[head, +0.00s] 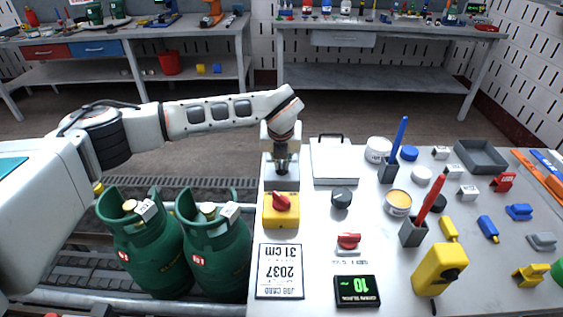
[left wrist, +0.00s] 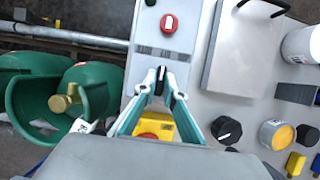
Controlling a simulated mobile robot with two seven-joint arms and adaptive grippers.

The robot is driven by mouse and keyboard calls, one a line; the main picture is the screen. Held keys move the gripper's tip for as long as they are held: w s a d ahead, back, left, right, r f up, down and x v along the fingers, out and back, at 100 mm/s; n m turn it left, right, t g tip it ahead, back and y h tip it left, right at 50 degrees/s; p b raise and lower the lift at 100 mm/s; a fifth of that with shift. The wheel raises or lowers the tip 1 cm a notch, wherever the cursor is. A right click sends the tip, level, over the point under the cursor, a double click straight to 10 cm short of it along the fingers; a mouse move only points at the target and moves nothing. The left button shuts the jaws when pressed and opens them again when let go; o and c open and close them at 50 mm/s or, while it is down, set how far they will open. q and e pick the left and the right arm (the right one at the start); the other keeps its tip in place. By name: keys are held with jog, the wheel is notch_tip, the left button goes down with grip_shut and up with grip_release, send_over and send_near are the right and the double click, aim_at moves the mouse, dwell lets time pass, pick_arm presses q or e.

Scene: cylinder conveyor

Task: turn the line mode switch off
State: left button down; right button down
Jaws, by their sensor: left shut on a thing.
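My left gripper (head: 282,166) points down over a grey control box (head: 282,184) at the left edge of the table. In the left wrist view my left gripper (left wrist: 160,72) has its fingertips close together on a small dark switch lever (left wrist: 159,82) on the box's face. The fingers mostly hide the lever, so its position and any label cannot be read. A yellow box with a red rotary knob (head: 281,203) sits just in front of the grey box; it shows partly behind the fingers in the wrist view (left wrist: 155,124). My right gripper is not in view.
A red button (left wrist: 168,23) is on the same grey panel. Right of it are a white case (head: 334,161), a black knob (head: 341,198) and a red switch (head: 348,241). Two green gas cylinders (head: 150,246) stand on the conveyor at left. A job card (head: 280,271) lies in front.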

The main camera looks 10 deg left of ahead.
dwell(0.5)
pick_arm(q)
jog(key=c, duration=2.1)
grip_release()
jog(key=shift+c, duration=0.2)
jog(key=v, duration=1.2)
jog(key=shift+w, duration=0.1)
